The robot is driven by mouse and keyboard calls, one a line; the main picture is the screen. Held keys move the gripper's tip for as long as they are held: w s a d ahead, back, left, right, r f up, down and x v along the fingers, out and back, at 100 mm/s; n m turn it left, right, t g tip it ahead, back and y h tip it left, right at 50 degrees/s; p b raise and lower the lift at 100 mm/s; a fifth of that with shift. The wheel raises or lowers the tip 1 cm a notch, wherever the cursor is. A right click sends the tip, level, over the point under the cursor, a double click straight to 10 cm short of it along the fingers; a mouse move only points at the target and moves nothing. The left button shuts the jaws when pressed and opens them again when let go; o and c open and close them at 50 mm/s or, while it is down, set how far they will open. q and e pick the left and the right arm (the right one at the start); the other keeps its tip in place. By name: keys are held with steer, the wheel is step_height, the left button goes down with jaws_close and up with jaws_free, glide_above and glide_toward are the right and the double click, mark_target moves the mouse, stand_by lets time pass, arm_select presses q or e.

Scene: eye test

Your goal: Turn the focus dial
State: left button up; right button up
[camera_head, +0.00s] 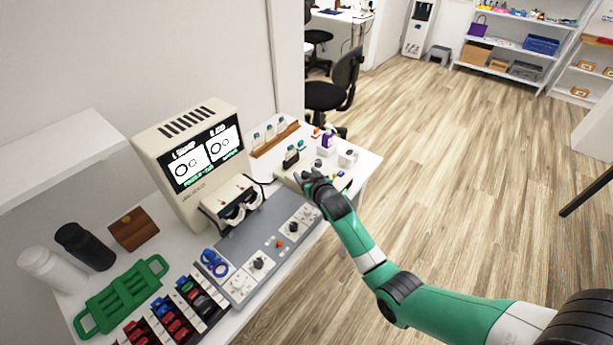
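A long grey control console (270,222) lies along the front of the white table, with dials and small buttons on its top. One black dial (258,263) is near its left end and another black dial (293,227) is further right. I cannot read which one is the focus dial. A beige monitor unit (196,165) with a lit screen stands behind the console. My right gripper (307,177) is over the far right end of the table, beyond the black dials. Its dark fingers are too small to tell if they are open. My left gripper is not in view.
A green tray with handles (122,294), a black bottle (84,246), a white bottle (52,271) and a brown box (134,230) are at the left. Racks of red and blue items (178,318) stand at the front. Small bottles (327,137) stand at the far end.

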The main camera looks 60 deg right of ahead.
jaws_close()
steer(key=n+t+y+p, duration=0.1)
steer(key=p, duration=0.1)
steer(key=shift+s+d+r+p, duration=0.1)
steer(key=shift+s+p, duration=0.05)
steer(key=shift+p, duration=0.15)
steer(key=shift+f+n+y, duration=0.2)
steer(key=shift+n+y, duration=0.2)
steer(key=shift+d+f+n+t+y+b, duration=0.1)
steer(key=shift+f+n+t+y+b, duration=0.15)
steer(key=shift+t+y+b, duration=0.2)
steer(key=n+y+b, duration=0.1)
steer(key=b, duration=0.1)
steer(key=shift+f+t+b, duration=0.15)
steer(key=shift+t+b, duration=0.1)
steer(key=shift+b, duration=0.05)
steer(key=shift+r+n+y, duration=0.25)
steer(key=shift+r+n, duration=0.1)
steer(key=shift+n, duration=0.1)
